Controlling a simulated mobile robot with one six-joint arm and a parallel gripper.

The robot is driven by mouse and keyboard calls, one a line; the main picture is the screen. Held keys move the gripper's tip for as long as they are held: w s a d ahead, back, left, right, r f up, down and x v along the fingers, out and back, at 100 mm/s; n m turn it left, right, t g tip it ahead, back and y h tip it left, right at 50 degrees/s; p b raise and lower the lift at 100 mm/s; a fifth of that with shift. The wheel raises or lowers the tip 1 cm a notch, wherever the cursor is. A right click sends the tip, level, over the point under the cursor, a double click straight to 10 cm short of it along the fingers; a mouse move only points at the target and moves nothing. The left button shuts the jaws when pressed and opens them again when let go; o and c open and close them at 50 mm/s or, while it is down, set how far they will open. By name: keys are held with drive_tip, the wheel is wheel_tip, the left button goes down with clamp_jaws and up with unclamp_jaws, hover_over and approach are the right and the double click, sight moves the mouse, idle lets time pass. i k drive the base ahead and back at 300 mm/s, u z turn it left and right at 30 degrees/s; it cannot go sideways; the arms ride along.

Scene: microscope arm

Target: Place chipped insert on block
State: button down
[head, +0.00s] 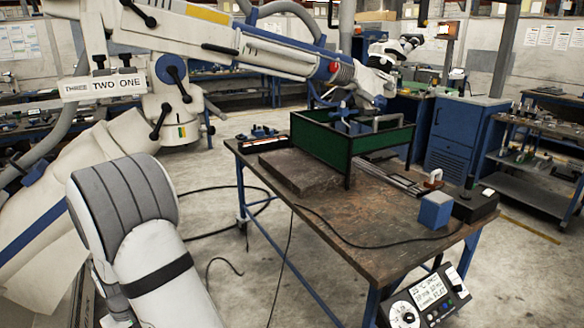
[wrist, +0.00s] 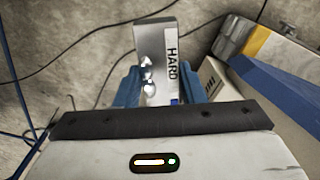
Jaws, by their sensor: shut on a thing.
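In the wrist view my gripper (wrist: 160,84) has its two blue fingers shut on a grey metal piece (wrist: 152,42). The piece is rectangular, has a pale side strip lettered HARD, and shows a few bright shiny spots on its face. Its far end sticks out beyond the fingertips, over the floor. I cannot tell whether this is the chipped insert. In the head view a blue block (head: 435,212) with a lighter top stands on the workbench near its right front corner. My gripper does not show clearly in the head view.
The workbench (head: 345,222) has bare room at its front middle, crossed by a black cable. A green-walled frame (head: 375,143) stands at the back on a dark slab (head: 300,172). A black box (head: 474,206) is right of the blue block. A control panel (head: 428,300) hangs in front.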

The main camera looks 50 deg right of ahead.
sight(315, 175)
drive_tip(key=u, duration=0.15)
drive_tip(key=i, duration=1.5)
drive_tip(key=z, duration=1.4)
